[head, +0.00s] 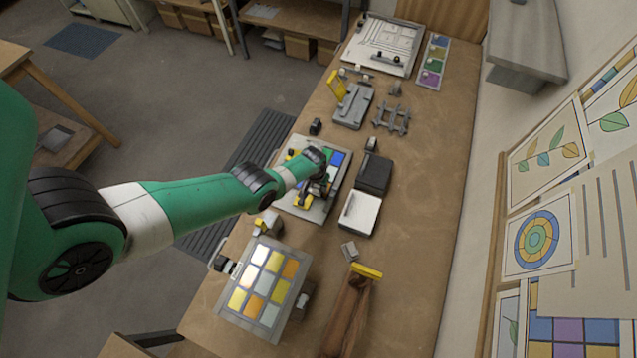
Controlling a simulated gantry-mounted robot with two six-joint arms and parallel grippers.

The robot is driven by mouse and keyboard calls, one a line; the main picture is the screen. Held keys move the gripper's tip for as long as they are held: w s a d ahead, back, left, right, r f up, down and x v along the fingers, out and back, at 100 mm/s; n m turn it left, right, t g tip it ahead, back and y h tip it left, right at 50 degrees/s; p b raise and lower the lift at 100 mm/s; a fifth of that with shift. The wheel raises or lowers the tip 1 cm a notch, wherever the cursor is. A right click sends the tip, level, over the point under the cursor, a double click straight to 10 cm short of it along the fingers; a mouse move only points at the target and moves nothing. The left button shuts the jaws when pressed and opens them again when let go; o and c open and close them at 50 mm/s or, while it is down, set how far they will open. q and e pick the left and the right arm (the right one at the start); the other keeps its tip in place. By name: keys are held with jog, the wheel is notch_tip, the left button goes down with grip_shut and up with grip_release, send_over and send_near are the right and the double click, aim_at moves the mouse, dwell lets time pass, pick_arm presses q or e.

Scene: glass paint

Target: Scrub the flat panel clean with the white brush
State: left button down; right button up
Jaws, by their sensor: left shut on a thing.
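The flat panel (335,197) lies on the workbench, a grey-framed board with blue, green and yellow patches. My left gripper (318,192) is over the middle of this panel, pointing down. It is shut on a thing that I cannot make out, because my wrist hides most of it. I cannot tell whether that thing touches the panel. The white brush is not clearly visible anywhere. My right gripper is not in view.
A second panel (264,284) with yellow, orange and pale tiles stands tilted at the near left. A black box (374,173) and a white-topped box (359,213) sit right of the flat panel. A wooden, yellow-topped object (348,305) is nearer. The bench's right side is clear.

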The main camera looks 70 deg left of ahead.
pick_arm(q)
jog(key=r+p, duration=0.2)
jog(key=r, duration=0.2)
jog(key=shift+w+a+p, duration=0.3)
jog(key=shift+w+p, duration=0.1)
jog(key=shift+s+d+r+p, duration=0.1)
jog(key=shift+s+r+p, duration=0.05)
jog(key=shift+r+p, duration=0.55)
notch_tip(320, 180, up, 3)
jog(key=p, duration=0.3)
